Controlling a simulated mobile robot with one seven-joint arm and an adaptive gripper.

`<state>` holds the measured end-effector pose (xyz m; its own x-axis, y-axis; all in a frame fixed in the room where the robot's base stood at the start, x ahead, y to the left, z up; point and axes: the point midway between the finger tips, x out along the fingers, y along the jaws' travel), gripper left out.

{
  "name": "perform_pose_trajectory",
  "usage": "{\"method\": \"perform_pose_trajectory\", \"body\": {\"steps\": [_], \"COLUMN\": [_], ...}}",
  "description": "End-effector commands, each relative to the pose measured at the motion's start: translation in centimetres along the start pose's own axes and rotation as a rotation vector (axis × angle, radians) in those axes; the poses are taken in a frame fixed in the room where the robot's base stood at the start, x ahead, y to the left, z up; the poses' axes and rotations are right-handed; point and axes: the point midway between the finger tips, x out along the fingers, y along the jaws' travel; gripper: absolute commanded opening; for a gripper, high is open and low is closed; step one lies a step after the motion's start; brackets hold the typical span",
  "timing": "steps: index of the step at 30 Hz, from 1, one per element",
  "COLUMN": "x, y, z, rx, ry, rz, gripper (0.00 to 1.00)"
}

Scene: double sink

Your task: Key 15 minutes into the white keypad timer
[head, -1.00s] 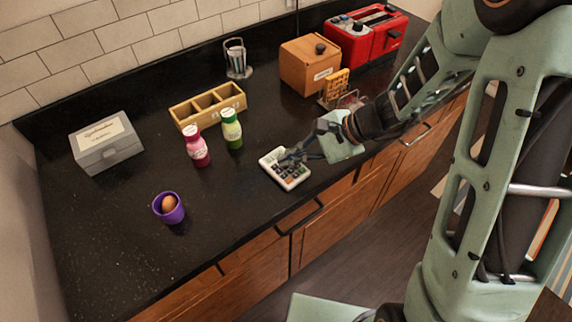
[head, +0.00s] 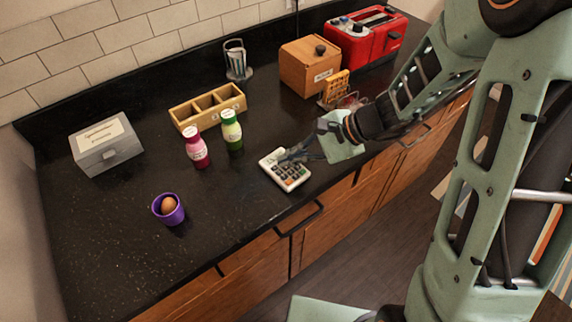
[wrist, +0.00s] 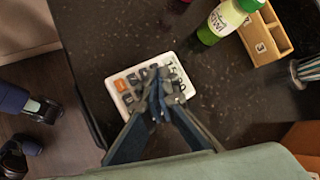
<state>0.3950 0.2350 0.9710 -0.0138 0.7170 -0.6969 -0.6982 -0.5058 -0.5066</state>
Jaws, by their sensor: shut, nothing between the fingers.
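The white keypad timer (head: 287,177) lies flat on the dark counter near its front edge, with dark grey keys and orange ones. It also shows in the wrist view (wrist: 118,86), partly covered by my fingers. Its display has characters on it, too small and partly hidden to read for certain. My gripper (head: 284,158) is shut and empty, its fingertips over the display end of the timer in the head view. In the wrist view the fingertips (wrist: 158,88) are together over the keypad. I cannot tell whether they touch a key.
A pink bottle (head: 197,150) and a green bottle (head: 232,133) stand behind the timer, before a wooden compartment box (head: 196,124). A purple cup (head: 176,217) with an egg stands left.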

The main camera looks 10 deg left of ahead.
Motion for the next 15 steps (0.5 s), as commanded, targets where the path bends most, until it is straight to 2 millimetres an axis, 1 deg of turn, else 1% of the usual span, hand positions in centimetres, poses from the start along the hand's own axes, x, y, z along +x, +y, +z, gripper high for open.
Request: {"method": "perform_pose_trajectory", "body": {"steps": [2, 11, 15], "x": [-0.37, -0.37, -0.73], "y": [-0.27, -0.26, -0.54], "z": [0.24, 0.26, 0.52], "rx": [-0.001, -0.001, -0.002], "ry": [0.000, 0.000, 0.000], "rz": [0.000, 0.000, 0.000], "gripper": [0.00, 0.00, 0.00]}}
